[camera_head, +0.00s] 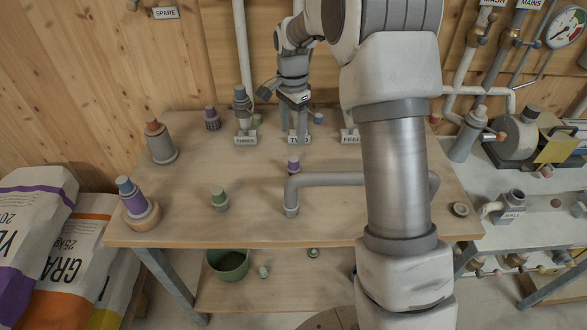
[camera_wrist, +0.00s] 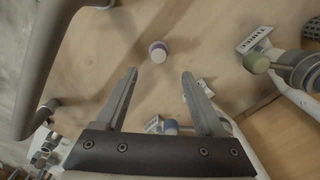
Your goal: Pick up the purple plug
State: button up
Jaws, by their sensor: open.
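A small purple plug (camera_head: 293,166) with a pale top stands on the wooden bench, just behind the left end of a grey bent pipe. In the wrist view the purple plug (camera_wrist: 158,51) appears beyond the fingertips, roughly centred between them and apart from them. Another purple-topped piece (camera_head: 212,118) stands at the back left of the bench. My gripper (camera_head: 296,108) is near the back of the bench, by the TWO label, above and behind the near plug. In the wrist view my gripper (camera_wrist: 160,74) is open with nothing between its fingers.
The grey bent pipe (camera_head: 325,179) lies close to the plug; it also shows in the wrist view (camera_wrist: 38,75). Labelled upright pipes (camera_head: 243,112) line the back. A green-topped plug (camera_head: 219,198) and stacked pieces (camera_head: 160,141) stand left. The front bench (camera_head: 220,232) is clear.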

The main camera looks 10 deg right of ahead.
aim_at(293, 159)
notch_tip(293, 159, down, 13)
jog(key=shift+s+r, duration=0.1)
jog(key=shift+r, duration=0.1)
dwell(0.3)
jog(key=shift+c, duration=0.2)
grip_shut()
